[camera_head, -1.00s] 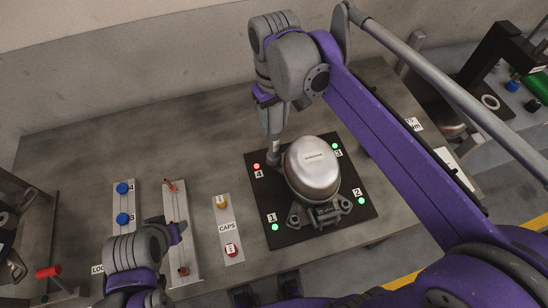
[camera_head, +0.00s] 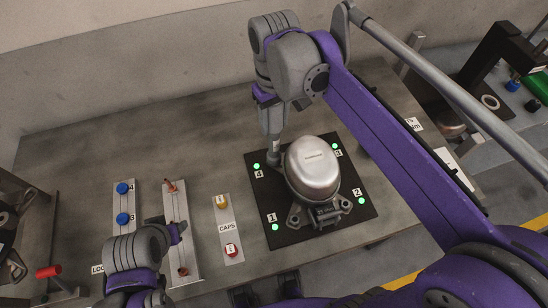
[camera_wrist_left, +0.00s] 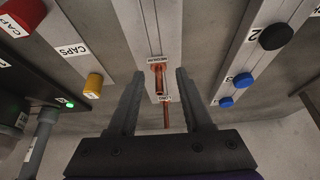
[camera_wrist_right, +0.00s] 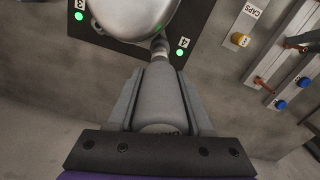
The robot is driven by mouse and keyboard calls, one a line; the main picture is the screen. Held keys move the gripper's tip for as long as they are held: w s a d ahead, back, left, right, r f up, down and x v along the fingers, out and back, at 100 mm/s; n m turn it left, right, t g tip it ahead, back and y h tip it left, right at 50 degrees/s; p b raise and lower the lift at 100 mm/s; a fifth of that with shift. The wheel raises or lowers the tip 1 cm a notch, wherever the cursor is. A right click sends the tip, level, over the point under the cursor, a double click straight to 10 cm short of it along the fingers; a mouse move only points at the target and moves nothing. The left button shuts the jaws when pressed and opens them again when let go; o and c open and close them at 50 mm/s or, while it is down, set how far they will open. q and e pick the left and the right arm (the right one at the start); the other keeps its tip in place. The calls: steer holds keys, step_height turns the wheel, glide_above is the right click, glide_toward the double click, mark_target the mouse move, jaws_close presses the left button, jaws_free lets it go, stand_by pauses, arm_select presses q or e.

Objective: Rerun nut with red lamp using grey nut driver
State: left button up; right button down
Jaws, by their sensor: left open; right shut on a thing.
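My right gripper (camera_head: 267,100) is shut on the grey nut driver (camera_wrist_right: 160,95). The driver (camera_head: 272,128) stands upright, tip down at the corner of the black pallet (camera_head: 262,200) labelled 4, beside the silver compressor (camera_head: 313,172). The nut under the tip is hidden. Lamp 4 (camera_head: 257,167) is green, as are lamp 1 (camera_head: 275,227), lamp 2 (camera_head: 361,201) and lamp 3 (camera_head: 335,146). My left gripper (camera_wrist_left: 159,78) is open and empty above the rail with copper tubes (camera_wrist_left: 158,75); one tube shows between its fingers.
A caps strip (camera_head: 228,242) with a yellow and a red cap lies left of the pallet. A strip with blue plugs (camera_head: 123,203) stands further left. A red-handled tool (camera_head: 48,272) is at the far left. The table's back left (camera_head: 150,130) is clear.

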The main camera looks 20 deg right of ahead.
mark_target(274, 107)
arm_select(q)
steer(key=shift+r, duration=0.1)
arm_select(e)
steer(key=shift+r, duration=0.1)
arm_select(q)
steer(key=shift+w+r+p, duration=0.25)
steer(key=shift+r+p, duration=0.25)
steer(key=shift+r, duration=0.15)
steer(key=shift+w+r+p, duration=0.25)
steer(key=shift+r+p, duration=0.3)
steer(key=shift+r, duration=0.1)
steer(key=shift+w+r+p, duration=0.25)
steer(key=shift+r+p, duration=0.25)
steer(key=shift+r, duration=0.15)
arm_select(e)
steer(key=shift+r, duration=2.45)
steer(key=shift+w, duration=0.1)
steer(key=shift+f, duration=0.1)
